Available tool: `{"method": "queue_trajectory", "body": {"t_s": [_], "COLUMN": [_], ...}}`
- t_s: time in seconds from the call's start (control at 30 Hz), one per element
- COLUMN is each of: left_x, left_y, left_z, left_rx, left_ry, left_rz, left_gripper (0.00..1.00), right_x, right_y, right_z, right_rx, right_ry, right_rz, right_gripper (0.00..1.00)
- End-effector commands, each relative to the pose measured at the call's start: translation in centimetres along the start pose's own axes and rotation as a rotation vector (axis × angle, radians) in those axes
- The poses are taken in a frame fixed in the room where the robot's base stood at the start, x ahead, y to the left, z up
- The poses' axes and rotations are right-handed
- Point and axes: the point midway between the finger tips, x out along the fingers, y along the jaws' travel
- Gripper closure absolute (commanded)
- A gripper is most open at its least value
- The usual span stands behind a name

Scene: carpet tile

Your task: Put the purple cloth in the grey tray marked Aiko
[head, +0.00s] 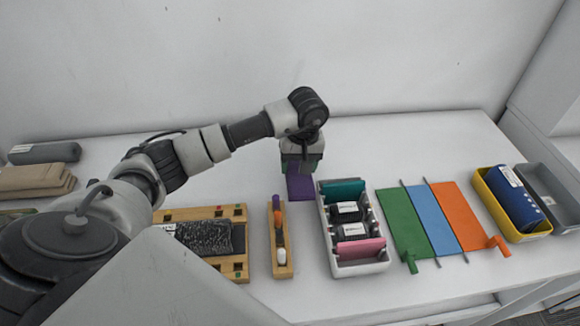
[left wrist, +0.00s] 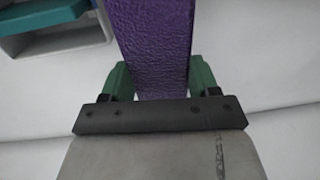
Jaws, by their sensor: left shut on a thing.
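A purple cloth (head: 300,188) shows below my left gripper (head: 301,165), near the middle of the white table. In the left wrist view, the purple cloth (left wrist: 150,45) stretches between the green fingers of my left gripper (left wrist: 160,80), which is shut on it. In the head view I cannot tell whether the cloth touches the table. A grey tray (head: 562,205) stands at the far right edge, beside a yellow tray; I cannot read any name on it. My right gripper is not in view.
A white rack (head: 360,268) with teal, pink and dark items stands right of the cloth. Green, blue and orange strips (head: 432,220) lie beyond it. The yellow tray (head: 490,200) holds a blue item (head: 515,195). A wooden holder (head: 279,255) and board (head: 240,265) are in front.

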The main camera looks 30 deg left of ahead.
Motion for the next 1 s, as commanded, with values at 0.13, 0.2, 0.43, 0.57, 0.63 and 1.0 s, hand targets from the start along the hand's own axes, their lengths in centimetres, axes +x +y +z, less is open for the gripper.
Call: {"method": "queue_trajectory", "body": {"t_s": [0.13,0.2,0.43,0.57,0.63,1.0], "left_x": [1.4,1.9,4.8,5.3,5.3,5.5], "left_y": [0.1,0.2,0.4,0.5,0.5,0.5], "left_z": [0.0,0.0,0.0,-0.1,-0.1,-0.1], "left_rx": [0.000,-0.001,-0.001,0.000,0.001,0.000], "left_ry": [-0.001,0.000,-0.002,0.002,0.002,0.002], "left_rz": [0.001,0.001,0.000,0.001,0.001,0.001], "left_gripper": [0.63,0.63,0.63,0.63,0.63,0.14], "right_x": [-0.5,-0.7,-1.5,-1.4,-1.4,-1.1], "right_y": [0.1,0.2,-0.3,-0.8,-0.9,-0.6], "right_z": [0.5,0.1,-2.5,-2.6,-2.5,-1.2], "right_rx": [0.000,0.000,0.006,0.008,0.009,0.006], "right_ry": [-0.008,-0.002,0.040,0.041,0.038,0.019], "right_rz": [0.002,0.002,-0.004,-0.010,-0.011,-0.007], "right_gripper": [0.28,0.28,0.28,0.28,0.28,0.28]}}
